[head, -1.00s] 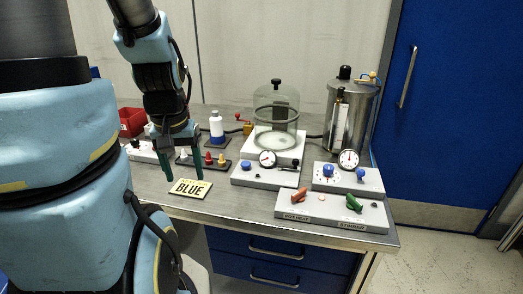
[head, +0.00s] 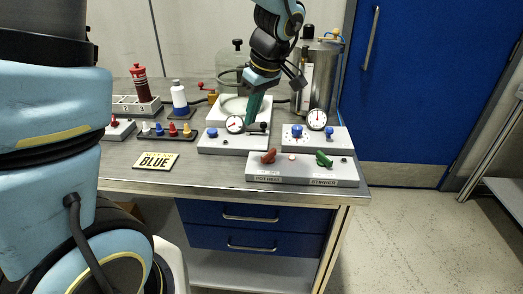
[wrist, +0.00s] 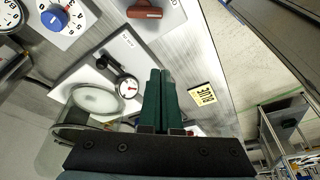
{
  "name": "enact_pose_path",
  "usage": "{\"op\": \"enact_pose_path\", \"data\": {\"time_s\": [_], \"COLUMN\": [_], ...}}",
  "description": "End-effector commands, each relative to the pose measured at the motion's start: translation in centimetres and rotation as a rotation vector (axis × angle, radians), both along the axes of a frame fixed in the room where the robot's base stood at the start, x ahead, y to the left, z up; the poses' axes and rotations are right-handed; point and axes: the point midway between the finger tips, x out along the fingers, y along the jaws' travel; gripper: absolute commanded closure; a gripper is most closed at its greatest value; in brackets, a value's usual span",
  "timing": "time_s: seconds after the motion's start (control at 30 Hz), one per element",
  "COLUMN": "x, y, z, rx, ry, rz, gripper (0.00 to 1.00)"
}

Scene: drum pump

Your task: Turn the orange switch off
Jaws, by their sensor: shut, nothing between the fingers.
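The orange switch (head: 268,156) is a red-orange handle at the left of the front grey panel (head: 295,178), above a label that seems to read POT HEAT. My gripper (head: 252,121) has dark green fingers held together, empty and pointing down, over the gauge panel behind the switch. In the wrist view the fingers (wrist: 160,72) point toward the panels, apart from the orange handle.
A green switch (head: 323,159) sits right of the orange one. Behind are a gauge panel (head: 228,145), a blue-knob panel (head: 345,140), a glass bell jar (head: 228,65) and a metal drum (head: 323,80). A BLUE sign (head: 156,161) lies left. The front table edge is clear.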

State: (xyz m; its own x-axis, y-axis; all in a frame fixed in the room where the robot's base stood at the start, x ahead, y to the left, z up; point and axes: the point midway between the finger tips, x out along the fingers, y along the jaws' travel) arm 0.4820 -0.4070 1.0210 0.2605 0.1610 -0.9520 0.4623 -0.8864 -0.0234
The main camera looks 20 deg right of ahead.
Motion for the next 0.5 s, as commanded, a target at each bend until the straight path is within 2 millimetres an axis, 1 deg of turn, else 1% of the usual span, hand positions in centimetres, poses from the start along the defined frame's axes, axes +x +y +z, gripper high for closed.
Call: {"op": "enact_pose_path", "data": {"time_s": [0.03,0.13,0.5], "x": [-0.2,-0.4,-0.4], "y": [-0.8,-1.6,-1.7], "z": [-0.1,0.0,0.1], "rx": [-0.001,-0.005,-0.008], "ry": [-0.012,-0.028,-0.034], "rz": [0.010,0.033,0.044], "gripper": [1.00,1.00,1.00]}}
